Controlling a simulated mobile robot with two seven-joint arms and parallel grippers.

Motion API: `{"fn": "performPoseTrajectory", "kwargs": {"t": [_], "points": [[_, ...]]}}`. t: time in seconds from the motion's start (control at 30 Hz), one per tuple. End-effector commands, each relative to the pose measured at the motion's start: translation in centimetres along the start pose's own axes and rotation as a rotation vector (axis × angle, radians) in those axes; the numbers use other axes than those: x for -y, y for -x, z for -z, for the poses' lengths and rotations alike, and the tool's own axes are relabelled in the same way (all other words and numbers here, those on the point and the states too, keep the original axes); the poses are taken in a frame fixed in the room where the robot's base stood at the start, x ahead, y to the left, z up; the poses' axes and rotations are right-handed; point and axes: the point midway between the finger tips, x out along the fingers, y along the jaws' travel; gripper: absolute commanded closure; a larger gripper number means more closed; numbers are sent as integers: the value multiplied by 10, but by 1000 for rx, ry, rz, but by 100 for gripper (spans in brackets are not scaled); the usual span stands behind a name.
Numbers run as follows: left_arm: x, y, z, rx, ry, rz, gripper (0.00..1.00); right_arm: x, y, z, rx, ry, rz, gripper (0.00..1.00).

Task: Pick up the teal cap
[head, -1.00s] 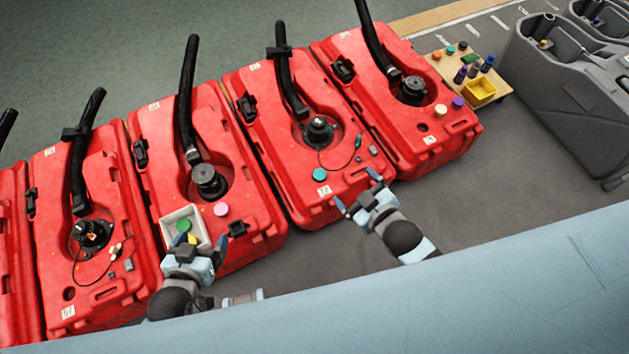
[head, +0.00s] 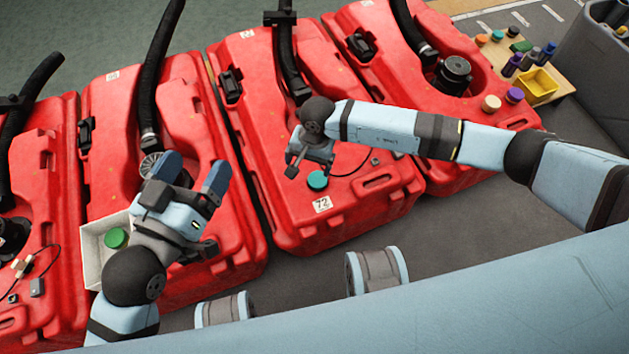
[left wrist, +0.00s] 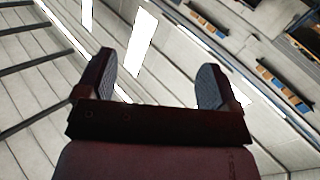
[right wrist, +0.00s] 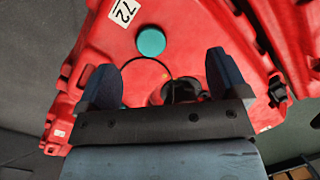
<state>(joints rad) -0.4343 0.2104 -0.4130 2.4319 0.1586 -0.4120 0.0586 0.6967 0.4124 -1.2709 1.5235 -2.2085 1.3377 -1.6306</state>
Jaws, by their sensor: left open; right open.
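The teal cap (head: 317,180) lies on the red tank (head: 300,232) marked 72, close to its number label. My right gripper (head: 297,165) is open and empty above this tank, just left of the cap in the head view. In the right wrist view the cap (right wrist: 151,41) shows whole, beyond the open fingers (right wrist: 162,68) and not between them. My left gripper (head: 193,172) is open and empty, raised over the neighbouring red tank, and its wrist view (left wrist: 155,80) shows only ceiling and walls.
A pale tray (head: 92,240) with a green cap (head: 116,238) sits by my left arm. A thin cable (head: 352,172) runs near the teal cap, and a black hose (head: 285,60) rises behind it. A wooden board (head: 566,85) with bottles and a yellow bin (head: 538,85) stands at the right.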

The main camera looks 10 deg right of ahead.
Motion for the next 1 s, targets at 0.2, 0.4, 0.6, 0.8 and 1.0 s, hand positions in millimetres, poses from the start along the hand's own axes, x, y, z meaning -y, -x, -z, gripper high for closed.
{"fn": "performPoseTrajectory", "kwargs": {"t": [0.2,0.4,0.6,0.8,1.0], "points": [[-2,1,-10,-8,6,-17,13,-17,-16,37,-131,99,-111,8],[1,0,-30,57,6,-25,13,-21,-54,42,-130,99,-112,8],[5,-2,-38,75,-26,-30,13,-24,-84,46,-130,98,-110,8],[7,-3,-38,68,-47,-30,13,-24,-93,48,-131,99,-108,8],[15,-7,-41,22,-130,-31,13,-28,-120,53,-128,97,-109,8]]}}
